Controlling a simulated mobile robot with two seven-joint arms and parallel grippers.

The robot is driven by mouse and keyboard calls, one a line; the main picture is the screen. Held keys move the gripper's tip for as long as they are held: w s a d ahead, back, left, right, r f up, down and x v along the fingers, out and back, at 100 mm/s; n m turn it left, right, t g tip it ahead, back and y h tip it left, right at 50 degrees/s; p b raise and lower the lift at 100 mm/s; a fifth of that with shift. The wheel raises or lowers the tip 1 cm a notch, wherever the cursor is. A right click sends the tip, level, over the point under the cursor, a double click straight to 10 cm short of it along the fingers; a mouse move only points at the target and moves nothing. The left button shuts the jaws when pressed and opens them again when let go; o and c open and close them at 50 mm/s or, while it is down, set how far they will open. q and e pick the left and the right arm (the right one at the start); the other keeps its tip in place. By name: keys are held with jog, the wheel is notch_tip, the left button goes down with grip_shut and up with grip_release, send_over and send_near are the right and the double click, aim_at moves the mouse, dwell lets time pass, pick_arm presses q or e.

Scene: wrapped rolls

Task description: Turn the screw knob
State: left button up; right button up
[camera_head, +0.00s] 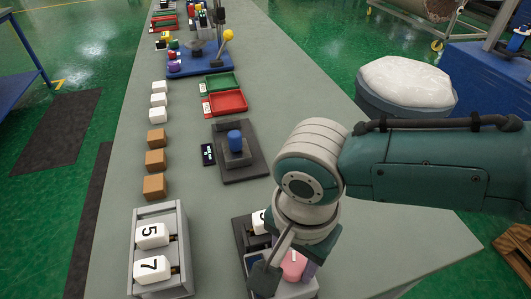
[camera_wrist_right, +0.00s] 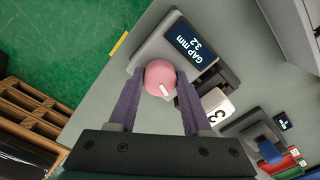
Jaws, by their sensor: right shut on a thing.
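The screw knob (camera_wrist_right: 160,78) is pink and round with a white mark, seen in the right wrist view on a grey device. The device's display (camera_wrist_right: 190,42) reads "GAP mm 3.2". My right gripper (camera_wrist_right: 160,84) is shut on the knob, with one purple finger on each side of it. In the head view the knob (camera_head: 293,265) is partly hidden by my right gripper (camera_head: 292,268) at the lower middle. A white block marked 3 (camera_wrist_right: 216,104) sits in the dark jaws beside the display. My left gripper is in neither view.
A grey rack (camera_head: 140,230) holds white blocks marked 5 and 7. Brown blocks (camera_head: 155,160) and white cubes (camera_head: 159,100) line the table's left side. A blue knob (camera_head: 235,141) on a dark base, a red tray (camera_head: 228,102) and a green tray (camera_head: 220,82) stand farther back.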

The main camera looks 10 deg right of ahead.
grip_shut()
